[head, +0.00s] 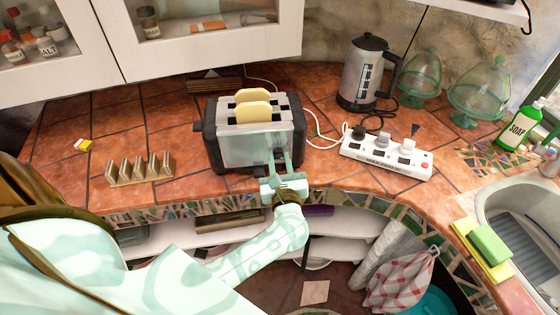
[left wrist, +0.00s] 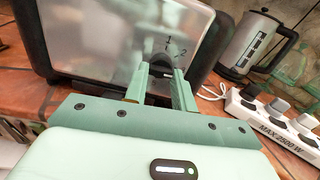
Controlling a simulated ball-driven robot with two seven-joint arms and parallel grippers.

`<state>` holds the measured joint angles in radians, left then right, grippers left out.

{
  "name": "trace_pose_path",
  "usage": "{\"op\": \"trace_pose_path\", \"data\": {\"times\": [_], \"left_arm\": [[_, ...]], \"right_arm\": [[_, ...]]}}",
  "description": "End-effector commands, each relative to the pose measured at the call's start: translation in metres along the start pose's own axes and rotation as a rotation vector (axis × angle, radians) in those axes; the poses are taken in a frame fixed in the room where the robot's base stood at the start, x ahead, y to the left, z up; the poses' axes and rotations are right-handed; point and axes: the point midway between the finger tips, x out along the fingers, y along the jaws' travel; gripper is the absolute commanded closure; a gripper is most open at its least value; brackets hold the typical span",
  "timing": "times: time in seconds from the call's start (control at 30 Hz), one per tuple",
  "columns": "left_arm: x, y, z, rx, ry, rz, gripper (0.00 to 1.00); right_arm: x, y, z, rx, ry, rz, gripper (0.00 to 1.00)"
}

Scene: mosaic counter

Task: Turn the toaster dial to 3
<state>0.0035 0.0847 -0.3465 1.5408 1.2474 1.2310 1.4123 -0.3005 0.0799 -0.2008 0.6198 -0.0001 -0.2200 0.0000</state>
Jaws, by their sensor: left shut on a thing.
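The numerals 1 and 2 show on the toaster face (left wrist: 100,40) above and right of the dial. The 3 and the dial's pointer cannot be made out. My right gripper is not in view.
A power strip (head: 387,160) with plugs lies right of the toaster, a cable running between. A kettle (head: 362,80) and green glass domes (head: 478,88) stand behind it. A toast rack (head: 140,170) is at left. Wall cabinets (head: 210,45) hang above. A sink (head: 525,205) is at right.

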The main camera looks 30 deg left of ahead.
Motion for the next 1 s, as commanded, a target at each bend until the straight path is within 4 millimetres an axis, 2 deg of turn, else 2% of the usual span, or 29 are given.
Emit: {"op": "trace_pose_path", "data": {"times": [0.3, 0.7, 0.73, 0.8, 1.0], "left_arm": [[-0.0007, 0.0002, -0.0006, 0.074, 0.002, 0.0, 0.97], [-0.0006, 0.0002, -0.0009, 0.08, 0.002, -0.001, 0.97], [-0.0006, 0.0003, -0.0009, 0.079, 0.002, -0.001, 0.66], [-0.0006, 0.0003, -0.0009, 0.079, 0.002, -0.001, 0.52], [-0.0003, 0.0002, -0.0004, 0.078, 0.001, 0.0, 0.52]], "right_arm": [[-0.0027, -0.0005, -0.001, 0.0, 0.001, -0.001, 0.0], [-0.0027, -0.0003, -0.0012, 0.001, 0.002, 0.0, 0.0], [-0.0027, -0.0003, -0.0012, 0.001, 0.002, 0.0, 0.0], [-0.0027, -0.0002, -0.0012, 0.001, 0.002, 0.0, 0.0], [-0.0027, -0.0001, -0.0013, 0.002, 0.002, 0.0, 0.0]]}}
